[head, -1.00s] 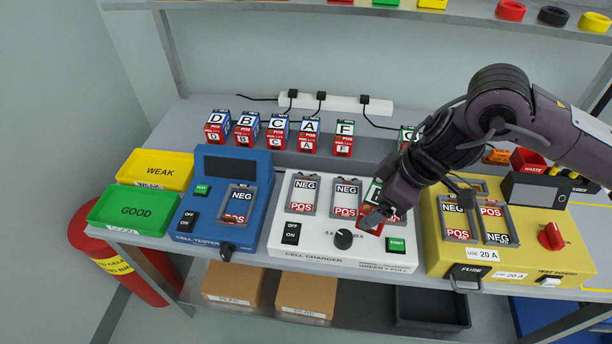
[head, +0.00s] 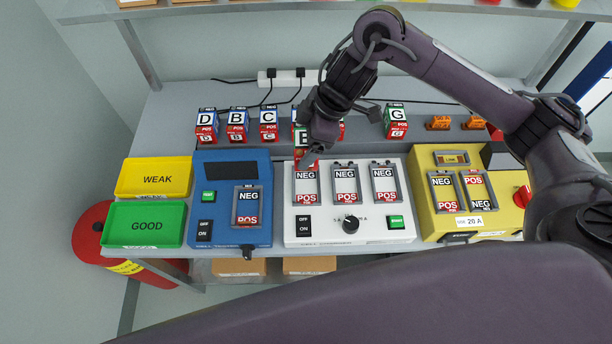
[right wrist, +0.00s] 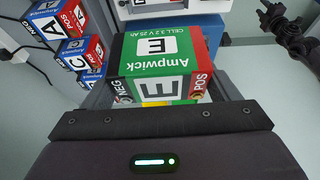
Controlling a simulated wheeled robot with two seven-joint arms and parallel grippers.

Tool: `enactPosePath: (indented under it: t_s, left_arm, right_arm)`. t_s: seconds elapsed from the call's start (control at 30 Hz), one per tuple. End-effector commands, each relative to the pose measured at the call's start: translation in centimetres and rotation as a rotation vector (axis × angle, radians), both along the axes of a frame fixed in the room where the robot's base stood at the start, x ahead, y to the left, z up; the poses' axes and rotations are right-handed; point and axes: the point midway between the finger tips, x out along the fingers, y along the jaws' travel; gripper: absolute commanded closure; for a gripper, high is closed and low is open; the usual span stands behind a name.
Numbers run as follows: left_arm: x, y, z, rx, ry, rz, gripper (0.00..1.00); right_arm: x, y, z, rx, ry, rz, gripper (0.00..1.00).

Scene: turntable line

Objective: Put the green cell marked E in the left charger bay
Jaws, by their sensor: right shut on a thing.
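The green cell marked E (head: 302,138) is in my right gripper (head: 318,140), above the back edge of the white charger (head: 325,228), just behind its left bay. In the right wrist view the cell (right wrist: 155,65) shows a green and white face, a black NEG end at left and a red POS end at right. My right gripper (right wrist: 160,118) is shut on it. The left charger bay (head: 306,186) shows NEG at the back and POS at the front and looks empty. The middle bay (head: 345,185) and right bay (head: 384,183) look empty too. My left gripper (right wrist: 285,25) seems to show small at the upper right; its jaws are unclear.
Behind stand several lettered cells, including D (head: 206,127) and G (head: 396,122); some are hidden by my arm. The blue tester (head: 215,215) is left of the charger, the yellow box (head: 430,215) right. Yellow (head: 125,178) and green (head: 112,225) trays are at far left.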

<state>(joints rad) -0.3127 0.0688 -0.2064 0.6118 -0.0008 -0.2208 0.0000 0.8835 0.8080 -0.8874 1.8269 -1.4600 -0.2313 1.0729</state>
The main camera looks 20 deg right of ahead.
Motion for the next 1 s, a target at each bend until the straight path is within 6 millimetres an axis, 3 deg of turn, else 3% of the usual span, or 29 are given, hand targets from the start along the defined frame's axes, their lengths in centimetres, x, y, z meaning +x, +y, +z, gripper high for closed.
enactPosePath:
  t_s: [0.03,0.2,0.4,0.63,0.83,1.0]
  left_arm:
    - [0.5,0.3,-0.5,0.004,-0.007,-0.001,0.64]
    - [2.4,0.9,-1.4,0.011,-0.034,0.002,0.64]
    - [2.4,1.0,-1.1,0.012,-0.034,0.004,0.64]
    - [1.6,1.1,-1.1,0.013,-0.022,0.004,0.64]
    - [1.5,1.1,-0.9,0.012,-0.021,0.004,0.64]
    - [1.4,1.1,-0.9,0.013,-0.021,0.003,0.64]
  right_arm:
    - [-0.2,0.1,-1.6,0.004,0.007,-0.002,0.60]
    - [-0.1,0.2,-6.0,0.006,0.006,-0.004,0.60]
    - [-0.1,0.0,-9.4,0.001,0.001,-0.003,0.60]
    - [0.0,0.0,-11.2,0.001,-0.001,-0.001,0.60]
    - [0.0,0.0,-14.1,0.001,0.001,-0.003,0.60]
    - [0.1,0.0,-14.9,0.001,-0.003,-0.001,0.60]
